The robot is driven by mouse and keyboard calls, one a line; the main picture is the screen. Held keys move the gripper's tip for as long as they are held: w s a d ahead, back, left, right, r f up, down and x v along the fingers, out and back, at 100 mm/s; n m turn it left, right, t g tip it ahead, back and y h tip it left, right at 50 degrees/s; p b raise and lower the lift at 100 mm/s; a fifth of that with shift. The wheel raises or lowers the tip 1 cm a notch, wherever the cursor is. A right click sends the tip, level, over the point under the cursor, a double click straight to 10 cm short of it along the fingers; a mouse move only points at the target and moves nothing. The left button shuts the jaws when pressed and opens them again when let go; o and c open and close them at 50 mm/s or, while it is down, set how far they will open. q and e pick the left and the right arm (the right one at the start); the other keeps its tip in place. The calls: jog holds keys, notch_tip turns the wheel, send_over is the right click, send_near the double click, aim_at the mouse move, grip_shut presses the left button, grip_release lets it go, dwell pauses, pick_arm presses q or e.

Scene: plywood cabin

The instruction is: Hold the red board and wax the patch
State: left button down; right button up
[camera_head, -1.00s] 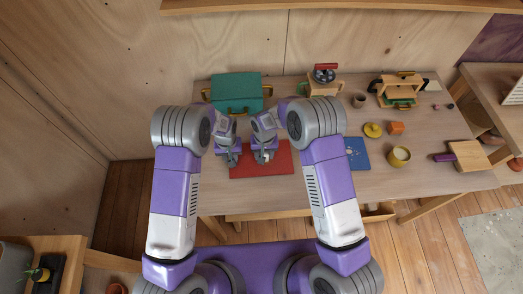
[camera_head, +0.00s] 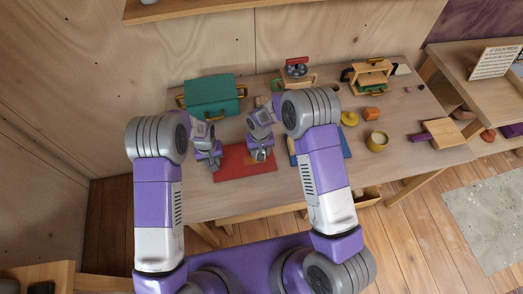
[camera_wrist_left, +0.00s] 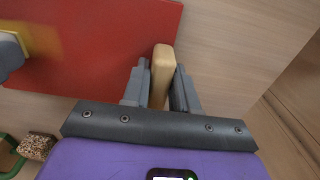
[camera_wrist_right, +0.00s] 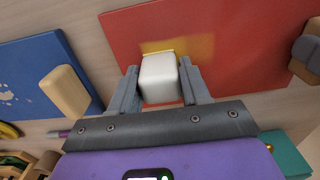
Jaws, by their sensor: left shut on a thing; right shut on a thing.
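The red board (camera_head: 238,174) lies flat on the table. My left gripper (camera_head: 212,166) is at its left end, shut on a pale wooden handle (camera_wrist_left: 162,72) at the board's edge. My right gripper (camera_head: 261,156) is over the right part of the board, shut on a white block (camera_wrist_right: 160,80) with a yellow underside. In the right wrist view, a yellowish-orange patch (camera_wrist_right: 195,47) shows on the board around and beside the block. The block appears to be at the board's surface; exact contact is hidden.
A blue board (camera_wrist_right: 38,75) with a wooden handle lies close beside the red board. A green case (camera_head: 213,95) stands behind it.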

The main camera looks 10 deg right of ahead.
jog(key=shift+a, duration=3.15)
jog(key=shift+w+a, duration=0.1)
jog(key=shift+a, duration=0.1)
jog(key=shift+w, duration=0.4)
jog(key=shift+w+d, duration=0.2)
jog(key=shift+d, duration=3.9)
jog(key=shift+a, duration=3.9)
jog(key=shift+a+r, duration=0.15)
jog(key=shift+a, duration=0.05)
notch_tip(320, 180, up, 8)
